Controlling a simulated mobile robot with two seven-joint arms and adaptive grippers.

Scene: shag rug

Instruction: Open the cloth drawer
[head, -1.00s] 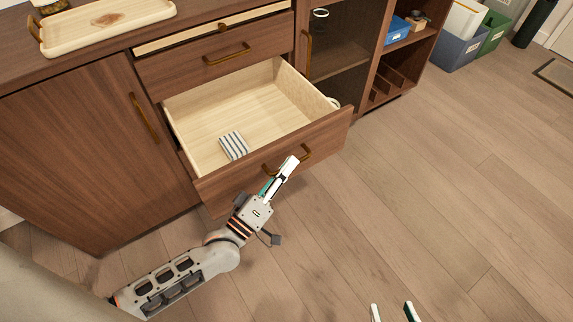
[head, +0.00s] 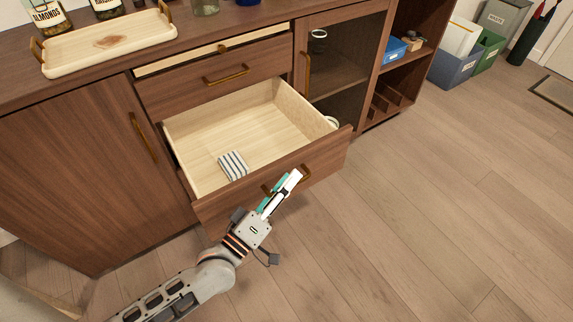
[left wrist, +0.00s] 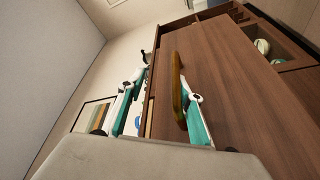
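The cloth drawer (head: 325,155) is pulled well out of the wooden cabinet. A striped cloth (head: 233,165) lies inside it near the front. My left gripper (head: 284,190) is at the brass handle (head: 306,173) on the drawer front and hides the handle's middle. In the left wrist view the handle (left wrist: 178,85) stands between my two separated fingers, close to the right one. The left gripper (left wrist: 160,108) is open; whether a finger touches the handle I cannot tell. My right gripper is not in view.
A shut drawer (head: 215,80) and a slightly open one (head: 210,54) are above. A wooden tray (head: 110,40) and jars stand on the cabinet top. A shut cabinet door (head: 80,165) is at the left. The floor (head: 430,220) at the right is clear.

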